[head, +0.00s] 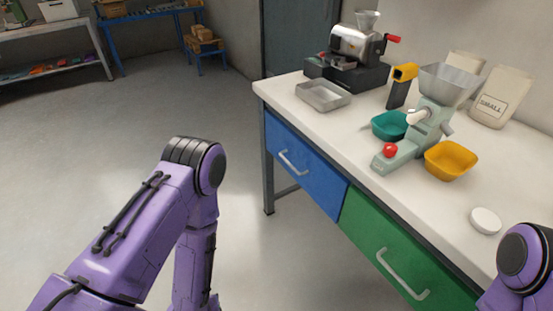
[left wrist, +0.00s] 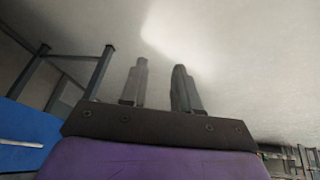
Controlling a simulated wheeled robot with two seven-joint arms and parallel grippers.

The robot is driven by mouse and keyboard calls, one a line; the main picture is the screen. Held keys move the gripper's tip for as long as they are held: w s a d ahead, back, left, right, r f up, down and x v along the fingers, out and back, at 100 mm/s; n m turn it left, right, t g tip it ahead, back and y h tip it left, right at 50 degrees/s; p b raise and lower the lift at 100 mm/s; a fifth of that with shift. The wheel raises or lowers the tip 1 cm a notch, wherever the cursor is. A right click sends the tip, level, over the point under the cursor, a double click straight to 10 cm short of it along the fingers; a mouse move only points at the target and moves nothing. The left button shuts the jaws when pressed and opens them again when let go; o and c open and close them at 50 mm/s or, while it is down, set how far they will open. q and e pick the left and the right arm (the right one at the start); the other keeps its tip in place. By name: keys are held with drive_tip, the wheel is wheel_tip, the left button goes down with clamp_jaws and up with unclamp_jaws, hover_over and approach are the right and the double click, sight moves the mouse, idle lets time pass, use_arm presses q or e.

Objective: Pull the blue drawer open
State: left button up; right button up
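The blue drawer (head: 303,166) sits under the white tabletop, at the left end of the bench, and looks shut, its front in line with the green drawer's. Its pale bar handle (head: 293,163) is in clear view. Part of the drawer also shows at the left edge of the left wrist view (left wrist: 22,140). My left gripper (left wrist: 161,72) shows in the left wrist view with its two fingers apart and nothing between them. It is away from the handle. In the head view my left arm hangs left of the bench and its gripper is out of frame. My right gripper is not in view.
A green drawer (head: 397,258) is right of the blue one. The white tabletop (head: 322,123) holds a metal tray (head: 323,95), a teal bowl (head: 389,125), a yellow bowl (head: 450,160) and a grinder (head: 420,125). A dark bench leg (head: 268,165) stands left of the drawer. The floor is clear.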

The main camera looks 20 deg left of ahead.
use_arm(q)
drive_tip(key=w+d+f+n+t+h+b, duration=0.2)
drive_tip(key=w+t, duration=0.1)
drive_tip(key=w, duration=0.8)
drive_tip(key=t+h+b, duration=0.5)
drive_tip(key=h+b, duration=0.2)
drive_tip(key=h, duration=0.3)
approach(293, 167)
drive_tip(key=shift+n, duration=0.4)
drive_tip(key=x, duration=1)
drive_tip(key=shift+w+f+b, duration=0.15)
drive_tip(key=shift+f+b, duration=0.15)
drive_tip(key=shift+b, duration=0.05)
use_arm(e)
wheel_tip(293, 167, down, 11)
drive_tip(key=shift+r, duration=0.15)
use_arm(q)
clamp_jaws()
